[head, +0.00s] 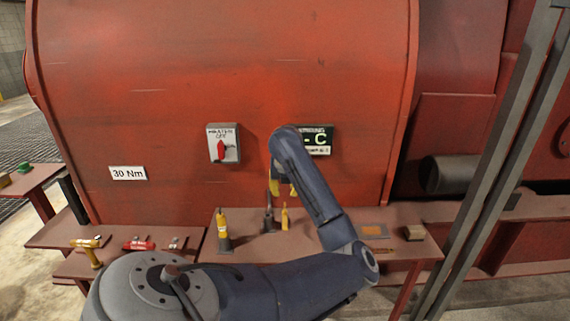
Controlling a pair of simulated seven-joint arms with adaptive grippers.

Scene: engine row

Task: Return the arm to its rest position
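My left arm comes in from the lower left, bends at the right and reaches up and back over the shelf (250,250). My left gripper (284,188) is mostly hidden behind my own forearm, in front of the red engine casing. Only small yellow parts show there, just above the upright tools. I cannot tell whether it is open, shut or holding anything. My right gripper is not in view.
A yellow-handled tool (222,222), a dark tool (269,218) and a slim yellow tool (285,217) stand on the shelf. A red-handled switch (222,145) is on the casing (120,80). A yellow hammer-like tool (90,248) lies left. A grey post (490,170) stands right.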

